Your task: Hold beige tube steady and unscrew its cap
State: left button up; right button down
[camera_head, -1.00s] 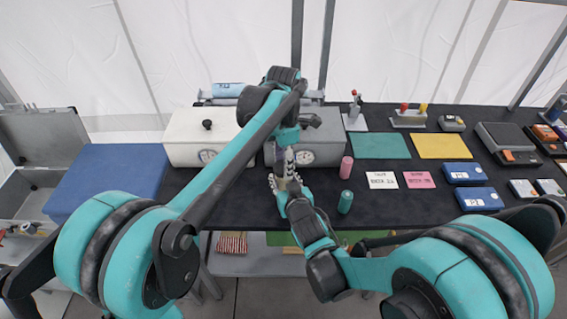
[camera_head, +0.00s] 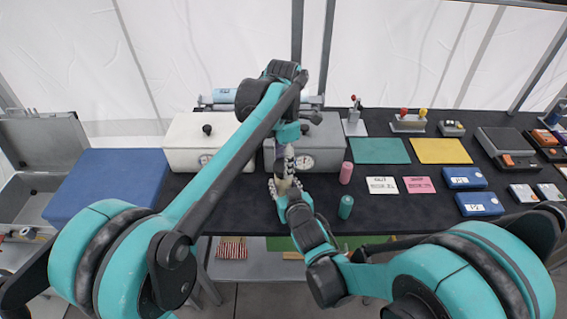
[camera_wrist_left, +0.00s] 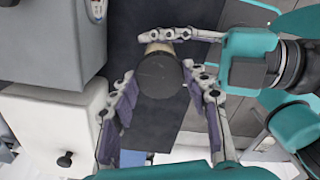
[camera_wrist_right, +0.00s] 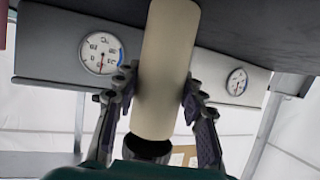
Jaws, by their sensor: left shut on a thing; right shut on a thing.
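The beige tube (camera_wrist_right: 168,65) stands between my right gripper's fingers (camera_wrist_right: 157,88) in the right wrist view. Its dark round cap (camera_wrist_left: 160,75) faces the left wrist camera, between my left gripper's fingers (camera_wrist_left: 160,78). The cap also shows at the tube's end in the right wrist view (camera_wrist_right: 148,148). In the head view my left gripper (camera_head: 288,166) comes down from above, and my right gripper (camera_head: 284,188) holds the tube from the front. The tube is mostly hidden there. I cannot tell how far the cap is turned.
A pink cylinder (camera_head: 346,173) and a green cylinder (camera_head: 346,207) stand right of the grippers on the dark table. A white box (camera_head: 190,135) and a grey box with a gauge (camera_head: 325,135) stand behind. Cards, mats and blue devices lie to the right.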

pick_arm(q)
jog(key=shift+r, duration=1.7)
pick_arm(e)
jog(key=c, duration=0.8)
grip_release()
jog(key=shift+c, duration=0.2)
jog(key=v, duration=1.2)
